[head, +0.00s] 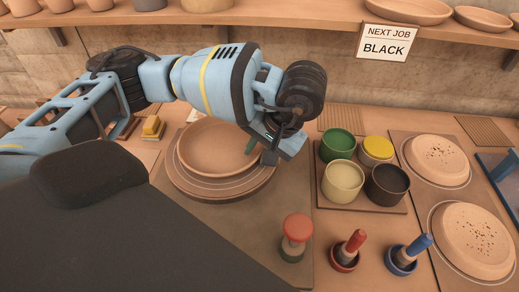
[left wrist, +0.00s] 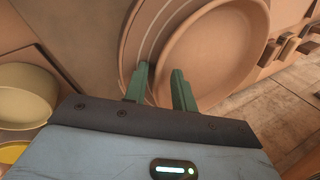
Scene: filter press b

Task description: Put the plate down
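A shallow round clay plate (head: 212,150) with a raised rim sits on a wider round disc (head: 178,178) with pale rings. It also shows in the left wrist view (left wrist: 215,45), with the disc's edge (left wrist: 130,45) beside it. My left gripper (head: 259,151) is at the plate's right rim, one finger inside and one outside. In the left wrist view its two green fingers (left wrist: 162,88) stand apart with a visible gap around the rim. I see no clear grip on the rim. The fingertip contact is hard to make out. My right gripper is not in view.
Green, yellow, cream and dark pots (head: 343,182) stand on a tray right of the disc. Two speckled plates (head: 470,240) lie at far right. A shelf (head: 290,16) runs behind, with a sign (head: 386,42) reading "NEXT JOB BLACK".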

